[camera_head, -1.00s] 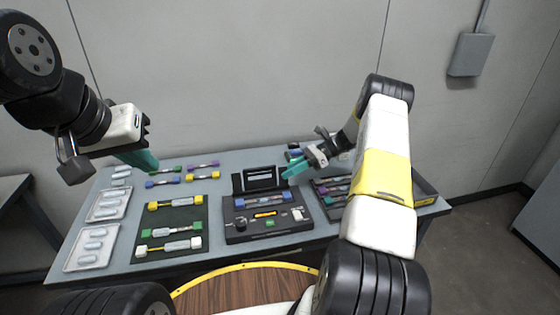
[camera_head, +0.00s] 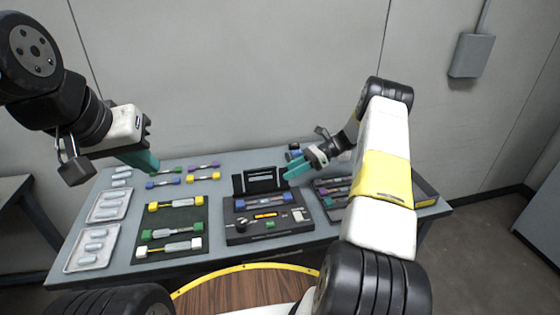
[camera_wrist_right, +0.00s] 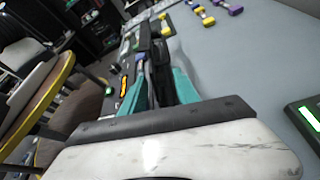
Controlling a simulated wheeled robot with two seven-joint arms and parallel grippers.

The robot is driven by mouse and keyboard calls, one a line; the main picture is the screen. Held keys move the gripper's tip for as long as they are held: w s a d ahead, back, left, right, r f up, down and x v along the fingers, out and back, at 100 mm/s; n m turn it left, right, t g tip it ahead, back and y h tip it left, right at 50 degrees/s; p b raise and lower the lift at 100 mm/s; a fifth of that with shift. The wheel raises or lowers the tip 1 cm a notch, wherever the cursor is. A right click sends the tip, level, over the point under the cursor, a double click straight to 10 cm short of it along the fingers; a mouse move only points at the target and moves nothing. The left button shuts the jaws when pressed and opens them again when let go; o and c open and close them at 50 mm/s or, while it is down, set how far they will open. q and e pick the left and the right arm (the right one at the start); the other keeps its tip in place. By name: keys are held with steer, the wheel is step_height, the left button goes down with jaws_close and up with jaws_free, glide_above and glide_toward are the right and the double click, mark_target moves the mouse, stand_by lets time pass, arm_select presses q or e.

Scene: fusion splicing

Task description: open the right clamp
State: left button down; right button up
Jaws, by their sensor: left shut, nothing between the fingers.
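The black splicer (camera_head: 256,239) stands on the table with its back panel (camera_head: 245,183) upright. A blue-ended piece (camera_head: 240,204) lies across it, behind a small orange-lit strip (camera_head: 266,215). A small light grey part (camera_head: 300,214) at its right side may be the right clamp; whether it is open is too small to tell. My right gripper (camera_head: 290,173) is above the splicer's back right corner. In the right wrist view, its teal fingers (camera_wrist_right: 160,82) are apart, with dark parts showing between them. My left gripper (camera_head: 155,166) is shut and empty over the table's back left.
A dark mat (camera_head: 174,218) with several colour-ended holders lies left of the splicer. Two white trays (camera_head: 70,264) of pale pieces are at the table's left edge. More coloured holders (camera_head: 203,177) lie at the back. A dark rack (camera_head: 335,203) stands close on the right.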

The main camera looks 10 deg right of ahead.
steer(key=v, duration=0.7)
steer(key=shift+d, duration=0.35)
steer(key=s+a+r+n+t+h, duration=0.1)
steer(key=s+a+r+n+h, duration=0.3)
steer(key=r, duration=0.7)
steer(key=s+a+r+n+h, duration=0.3)
steer(key=s+a+r+n, duration=0.15)
steer(key=r, duration=0.55)
steer(key=s+a+r+n+t+h, duration=0.1)
steer(key=s+r+n+t, duration=0.1)
steer(key=s, duration=0.5)
steer(key=s+a+r+n+t+h, duration=0.1)
steer(key=s+r+n+t, duration=0.1)
steer(key=s+n, duration=0.3)
steer(key=s+r+n+t+h, duration=0.1)
steer(key=s+n+t+h, duration=0.1)
steer(key=s, duration=0.8)
steer(key=shift+s+a+r+n+t, duration=0.3)
steer(key=shift+a+r+n+t, duration=0.15)
steer(key=shift+n, duration=0.8)
